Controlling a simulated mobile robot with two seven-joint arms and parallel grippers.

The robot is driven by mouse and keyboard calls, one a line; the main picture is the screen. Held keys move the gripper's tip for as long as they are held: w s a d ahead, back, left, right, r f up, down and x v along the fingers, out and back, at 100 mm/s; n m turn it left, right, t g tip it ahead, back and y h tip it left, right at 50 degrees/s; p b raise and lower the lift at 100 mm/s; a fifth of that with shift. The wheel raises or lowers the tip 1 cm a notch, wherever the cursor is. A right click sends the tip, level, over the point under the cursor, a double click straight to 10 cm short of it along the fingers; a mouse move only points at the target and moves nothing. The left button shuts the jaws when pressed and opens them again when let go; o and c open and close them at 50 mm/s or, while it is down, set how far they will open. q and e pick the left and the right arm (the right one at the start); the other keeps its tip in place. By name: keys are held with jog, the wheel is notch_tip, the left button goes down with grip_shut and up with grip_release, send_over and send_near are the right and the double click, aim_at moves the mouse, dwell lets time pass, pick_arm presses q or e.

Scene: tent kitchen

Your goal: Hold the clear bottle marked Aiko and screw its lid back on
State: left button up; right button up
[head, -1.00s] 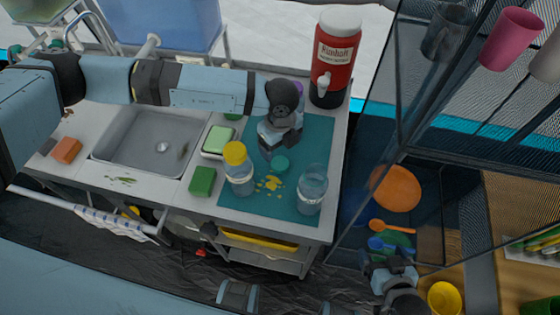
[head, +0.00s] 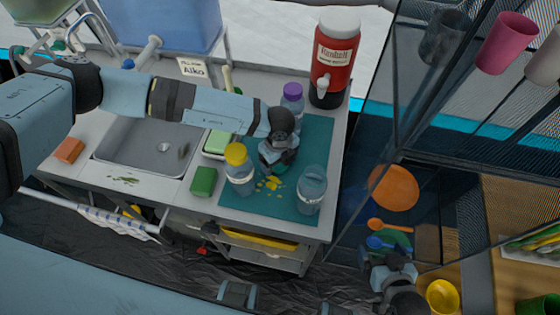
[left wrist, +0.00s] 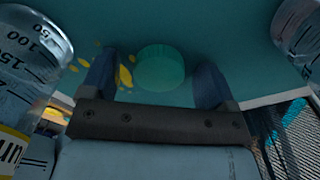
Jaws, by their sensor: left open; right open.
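An open clear bottle (head: 311,190) stands lidless at the right of the teal mat (head: 250,205); I cannot read its marking in the head view. A round teal lid (left wrist: 161,67) lies on the mat, between the spread fingers of my left gripper in the left wrist view. My left gripper (head: 276,170) points down over the mat, open and empty, and mostly hides the lid in the head view. Whether the fingers reach down beside the lid I cannot tell. My right gripper (head: 389,272) is open at the lower right, beyond the counter, away from the bottle.
A yellow-lidded bottle (head: 239,172) stands close left of my left gripper, near yellow scraps (head: 269,183). A purple-lidded bottle (head: 292,97) and a red drink dispenser (head: 335,62) stand behind. A green sponge (head: 203,181) and sink (head: 150,145) are left. A card (head: 194,70) reads Aiko.

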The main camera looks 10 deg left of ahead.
dwell(0.3)
pick_arm(q)
jog(key=c, duration=1)
jog(key=shift+r, duration=0.1)
notch_tip(320, 180, up, 20)
jog(key=shift+f+b, duration=0.15)
jog(key=shift+b, duration=0.95)
